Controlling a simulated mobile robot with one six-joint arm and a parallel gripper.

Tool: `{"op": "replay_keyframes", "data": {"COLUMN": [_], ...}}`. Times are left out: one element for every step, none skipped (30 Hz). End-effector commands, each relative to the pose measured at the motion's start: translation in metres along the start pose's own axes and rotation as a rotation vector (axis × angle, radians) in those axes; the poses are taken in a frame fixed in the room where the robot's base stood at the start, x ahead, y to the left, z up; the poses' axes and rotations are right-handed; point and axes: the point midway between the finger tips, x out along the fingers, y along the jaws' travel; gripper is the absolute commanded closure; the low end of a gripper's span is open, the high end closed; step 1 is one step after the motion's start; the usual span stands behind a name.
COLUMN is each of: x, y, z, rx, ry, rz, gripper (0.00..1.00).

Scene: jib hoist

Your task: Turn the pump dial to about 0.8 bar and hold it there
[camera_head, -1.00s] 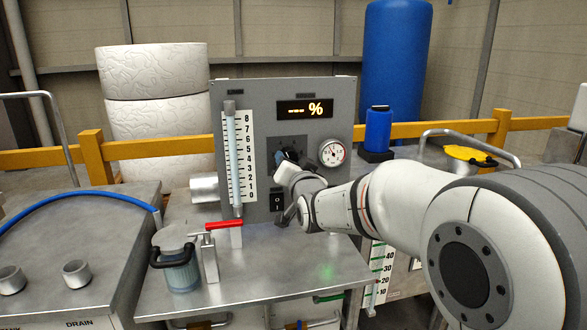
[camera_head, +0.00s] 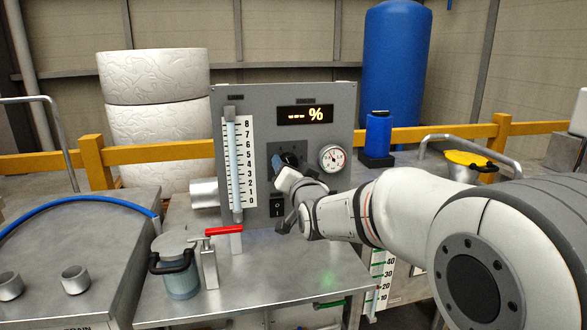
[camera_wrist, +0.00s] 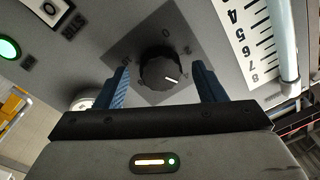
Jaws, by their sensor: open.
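The pump dial (camera_wrist: 160,70) is a black ribbed knob with a white pointer line, on a dark square plate on the grey panel (camera_head: 256,100). In the wrist view it sits between the two blue fingers of my gripper (camera_wrist: 163,84), with a gap on each side. The gripper is open and apart from the knob. In the head view my wrist hides most of the dial (camera_head: 288,160). The round pressure gauge (camera_head: 332,157) is right of the dial; its needle is too small to read. The display (camera_head: 305,114) shows dashes and a percent sign.
A sight tube with a 0–8 scale (camera_head: 238,160) stands left of the dial. A red-handled valve (camera_head: 224,231) and a lidded jar (camera_head: 178,265) stand on the metal bench (camera_head: 260,275). The bench front is clear.

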Motion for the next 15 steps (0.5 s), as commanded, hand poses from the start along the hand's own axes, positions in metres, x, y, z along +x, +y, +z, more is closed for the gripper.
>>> {"op": "replay_keyframes", "data": {"x": [-0.006, -0.010, -0.017, -0.022, -0.027, -0.034, -0.039, -0.044, -0.050, -0.054, -0.057, -0.062, -0.064, -0.066, -0.069], "y": [0.000, 0.000, 0.000, 0.000, 0.000, 0.000, 0.000, 0.000, 0.000, 0.000, 0.000, 0.001, 0.001, 0.000, 0.000], "z": [-0.001, -0.001, -0.001, -0.001, 0.000, -0.001, -0.001, -0.001, -0.001, -0.001, -0.001, -0.001, -0.001, -0.001, -0.001], "rx": [0.000, 0.000, 0.000, 0.000, 0.000, 0.000, 0.000, 0.000, 0.000, 0.000, 0.000, 0.000, 0.000, 0.000, 0.000], "ry": [0.001, 0.001, 0.001, 0.002, 0.001, 0.002, 0.001, 0.002, 0.001, 0.002, 0.002, 0.002, 0.002, 0.002, 0.002], "rz": [-0.001, -0.001, -0.001, -0.001, -0.001, -0.001, 0.000, -0.001, 0.000, -0.001, -0.001, 0.000, 0.000, -0.001, -0.001], "gripper": [0.36, 0.36, 0.36, 0.36, 0.36, 0.36, 0.36, 0.36, 0.36, 0.36, 0.36, 0.36, 0.36, 0.36, 0.36]}}
